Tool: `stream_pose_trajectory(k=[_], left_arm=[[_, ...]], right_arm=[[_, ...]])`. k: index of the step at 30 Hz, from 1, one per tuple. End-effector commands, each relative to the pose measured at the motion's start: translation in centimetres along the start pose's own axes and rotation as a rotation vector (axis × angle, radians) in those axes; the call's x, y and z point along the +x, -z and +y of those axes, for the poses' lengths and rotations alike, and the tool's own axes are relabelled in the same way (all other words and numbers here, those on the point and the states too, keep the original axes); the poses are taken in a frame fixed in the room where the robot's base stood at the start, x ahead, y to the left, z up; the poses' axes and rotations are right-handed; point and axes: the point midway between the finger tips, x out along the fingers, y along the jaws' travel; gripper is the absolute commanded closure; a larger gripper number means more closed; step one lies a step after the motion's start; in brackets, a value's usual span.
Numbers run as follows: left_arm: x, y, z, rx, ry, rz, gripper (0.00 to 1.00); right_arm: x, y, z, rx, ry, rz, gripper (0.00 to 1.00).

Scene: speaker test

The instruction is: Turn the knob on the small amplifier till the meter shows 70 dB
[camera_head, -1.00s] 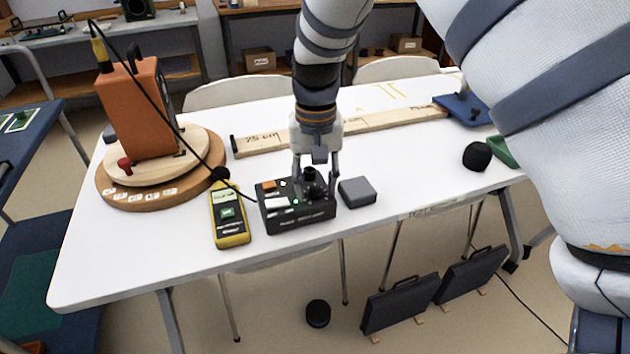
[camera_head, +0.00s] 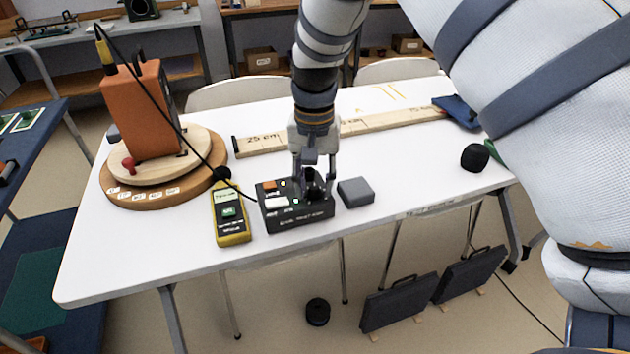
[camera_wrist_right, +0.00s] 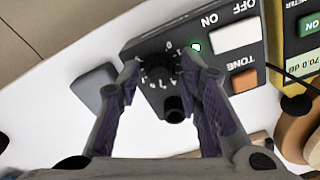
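The small amplifier (camera_head: 295,213) is a black box on the white table, with white and orange buttons; it shows upside down in the right wrist view, with a lit green lamp. Its black knob (camera_wrist_right: 158,66) has numbers around it. My right gripper (camera_wrist_right: 159,62) points down over the knob, fingers apart on either side; I cannot tell whether the tips touch it. A black stub (camera_wrist_right: 174,109) stands between the fingers, clear of both. The yellow meter (camera_head: 231,214) lies left of the amplifier; its display (camera_wrist_right: 299,66) reads 70.0 dB. My left gripper is out of view.
A grey block (camera_head: 355,192) sits close right of the amplifier. An orange speaker (camera_head: 140,110) stands on a round wooden turntable (camera_head: 150,195) at the left, with a black cable. A wooden ruler (camera_head: 375,126) lies behind. The table's front edge is close before the amplifier.

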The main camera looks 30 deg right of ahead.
Motion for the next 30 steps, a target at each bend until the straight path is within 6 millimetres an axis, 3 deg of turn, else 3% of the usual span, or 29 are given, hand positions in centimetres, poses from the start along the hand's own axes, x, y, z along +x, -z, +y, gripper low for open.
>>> stream_pose_trajectory(k=[10, 21, 25, 30], left_arm=[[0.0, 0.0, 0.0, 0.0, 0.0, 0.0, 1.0], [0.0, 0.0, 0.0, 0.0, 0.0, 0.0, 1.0], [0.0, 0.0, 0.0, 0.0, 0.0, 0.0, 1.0], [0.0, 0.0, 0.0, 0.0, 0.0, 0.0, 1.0]], right_arm=[[-0.7, 0.1, 0.0, -0.001, 0.001, 0.003, 0.62], [-9.8, 0.1, 0.0, 0.0, 0.002, 0.004, 0.62], [-11.6, 0.0, 0.0, 0.0, 0.001, 0.002, 0.62], [-12.1, 0.0, 0.0, -0.001, -0.001, -0.001, 0.62]])
